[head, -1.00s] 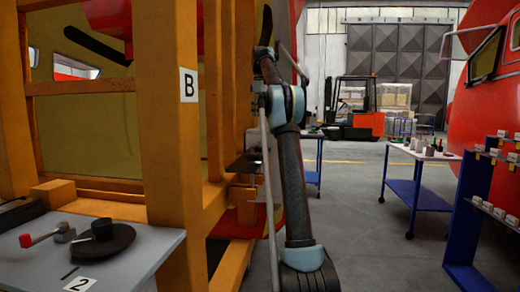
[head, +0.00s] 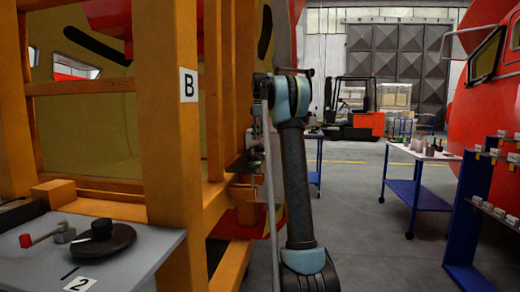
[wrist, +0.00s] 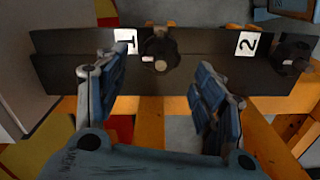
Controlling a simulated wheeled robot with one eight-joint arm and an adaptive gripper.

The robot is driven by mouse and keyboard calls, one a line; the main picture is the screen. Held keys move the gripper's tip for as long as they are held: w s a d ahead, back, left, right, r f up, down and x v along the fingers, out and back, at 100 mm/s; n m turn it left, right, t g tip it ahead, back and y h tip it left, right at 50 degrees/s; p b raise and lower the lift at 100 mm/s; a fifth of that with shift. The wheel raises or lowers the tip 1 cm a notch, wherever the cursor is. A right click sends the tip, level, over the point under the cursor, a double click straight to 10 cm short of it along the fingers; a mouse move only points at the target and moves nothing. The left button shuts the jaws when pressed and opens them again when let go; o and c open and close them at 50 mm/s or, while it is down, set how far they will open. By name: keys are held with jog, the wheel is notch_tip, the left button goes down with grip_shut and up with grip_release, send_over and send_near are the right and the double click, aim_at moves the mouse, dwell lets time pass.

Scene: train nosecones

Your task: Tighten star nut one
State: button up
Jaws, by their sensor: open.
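In the wrist view, star nut one (wrist: 160,53) is a dark lobed knob with a pale centre. It sits on a dark plate (wrist: 75,72) beside the white label 1 (wrist: 126,39). My gripper (wrist: 164,62) is open, with one blue finger on each side of the nut in the picture. No finger visibly touches the nut, and the remaining distance is hard to judge. In the head view, my gripper (head: 257,122) hangs above the dark plate (head: 243,163) on the orange frame; the nut cannot be made out there.
A second star nut (wrist: 291,56) sits right of label 2 (wrist: 248,43). The orange frame (head: 172,135) marked B stands close left of my arm. A grey table (head: 150,248) is at front left, a blue cart (head: 418,192) at right.

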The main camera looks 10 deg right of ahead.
aim_at(260, 146)
jog(key=shift+f, duration=3)
jog(key=shift+c, duration=0.4)
jog(key=c, duration=1)
jog(key=shift+o, duration=0.2)
jog(key=shift+d, duration=0.15)
